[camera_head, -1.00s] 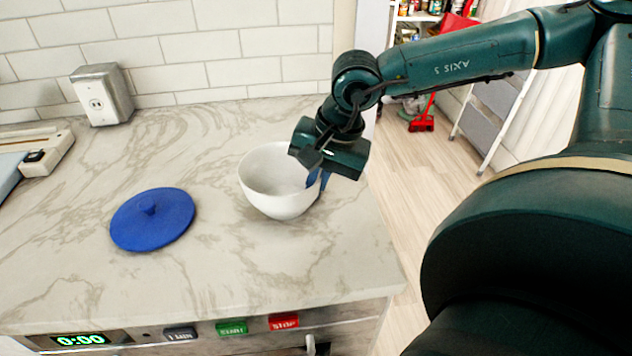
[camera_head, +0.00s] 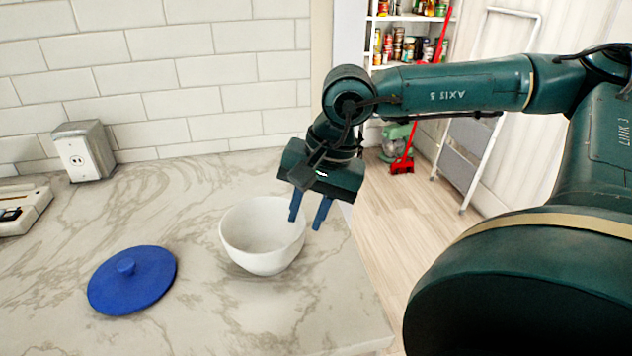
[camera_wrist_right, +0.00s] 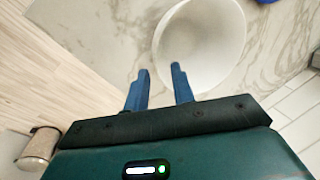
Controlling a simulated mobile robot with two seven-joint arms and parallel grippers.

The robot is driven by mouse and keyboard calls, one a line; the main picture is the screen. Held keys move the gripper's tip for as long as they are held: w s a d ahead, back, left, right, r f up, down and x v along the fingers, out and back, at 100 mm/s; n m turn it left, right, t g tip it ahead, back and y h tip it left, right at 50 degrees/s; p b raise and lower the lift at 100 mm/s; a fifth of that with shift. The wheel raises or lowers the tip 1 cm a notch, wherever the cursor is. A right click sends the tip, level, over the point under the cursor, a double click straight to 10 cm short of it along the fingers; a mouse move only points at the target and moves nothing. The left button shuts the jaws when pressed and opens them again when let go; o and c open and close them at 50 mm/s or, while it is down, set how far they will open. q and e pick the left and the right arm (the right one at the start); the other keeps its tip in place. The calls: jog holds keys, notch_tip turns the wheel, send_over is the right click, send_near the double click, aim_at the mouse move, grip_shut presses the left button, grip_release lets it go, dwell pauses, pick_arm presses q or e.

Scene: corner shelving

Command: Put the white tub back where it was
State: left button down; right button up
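The white tub (camera_head: 262,250) is a round, empty bowl standing upright on the marble counter near its right edge. It also shows in the right wrist view (camera_wrist_right: 212,45). My right gripper (camera_head: 309,219) is above the tub's right rim, pointing down, with its two blue fingers apart and nothing between them. In the right wrist view the gripper (camera_wrist_right: 160,78) has one finger overlapping the tub's edge and the other outside it. Whether a finger touches the rim I cannot tell. My left gripper is not in view.
A blue lid with a knob (camera_head: 132,280) lies on the counter (camera_head: 200,325) left of the tub. A socket box (camera_head: 85,150) stands by the tiled wall. Beyond the counter's right edge are floor, a red broom (camera_head: 403,163), a ladder (camera_head: 480,120) and stocked shelves (camera_head: 408,35).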

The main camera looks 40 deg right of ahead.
jog(key=v, duration=0.5)
jog(key=shift+r, duration=0.35)
jog(key=shift+s, duration=0.1)
